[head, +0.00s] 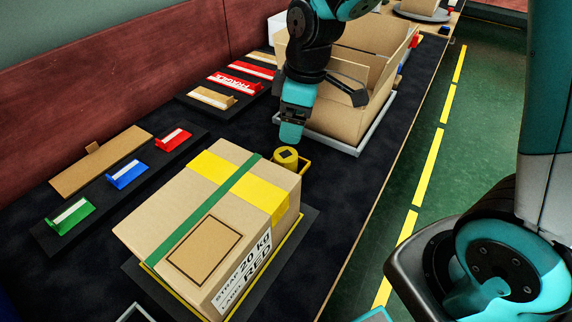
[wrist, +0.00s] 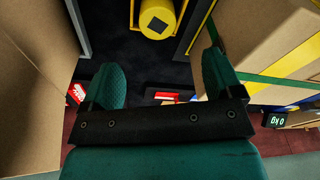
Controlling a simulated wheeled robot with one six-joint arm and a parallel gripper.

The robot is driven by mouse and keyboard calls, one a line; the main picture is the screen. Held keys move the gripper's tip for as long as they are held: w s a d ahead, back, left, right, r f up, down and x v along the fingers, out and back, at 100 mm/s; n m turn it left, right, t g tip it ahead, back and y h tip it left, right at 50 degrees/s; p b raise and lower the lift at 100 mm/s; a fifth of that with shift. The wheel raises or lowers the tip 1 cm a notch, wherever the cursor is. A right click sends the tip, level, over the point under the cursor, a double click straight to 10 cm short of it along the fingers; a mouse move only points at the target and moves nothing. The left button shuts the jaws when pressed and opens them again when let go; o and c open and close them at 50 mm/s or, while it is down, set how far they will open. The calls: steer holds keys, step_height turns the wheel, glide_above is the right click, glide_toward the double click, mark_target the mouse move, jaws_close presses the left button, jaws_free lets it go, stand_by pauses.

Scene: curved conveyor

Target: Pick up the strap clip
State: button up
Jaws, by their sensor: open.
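A yellow round piece with a dark square on its face, which I take to be the strap clip (head: 287,154), sits in a yellow holder (head: 305,167) at the far corner of the strapped carton. In the wrist view the yellow piece (wrist: 158,18) shows at the top, beyond the fingertips and slightly cut off by the frame edge. My gripper (head: 291,132) is just above and behind it in the head view. In the wrist view its two teal fingers (wrist: 163,76) are apart, with nothing held between them.
The strapped carton (head: 185,210) has a green strap (head: 215,203) and stands close by the yellow piece. An open carton (head: 345,128) in a grey tray (head: 355,150) is close on the other side. Green, blue and red label pieces (head: 128,173) lie left.

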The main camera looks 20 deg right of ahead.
mark_target(286, 154)
steer(key=f, duration=0.3)
steer(key=w+a+f+b, duration=0.1)
steer(key=f, duration=0.7)
steer(key=shift+w+a, duration=0.15)
steer(key=shift+w, duration=0.05)
steer(key=c, duration=1.1)
steer(key=shift+r, duration=0.1)
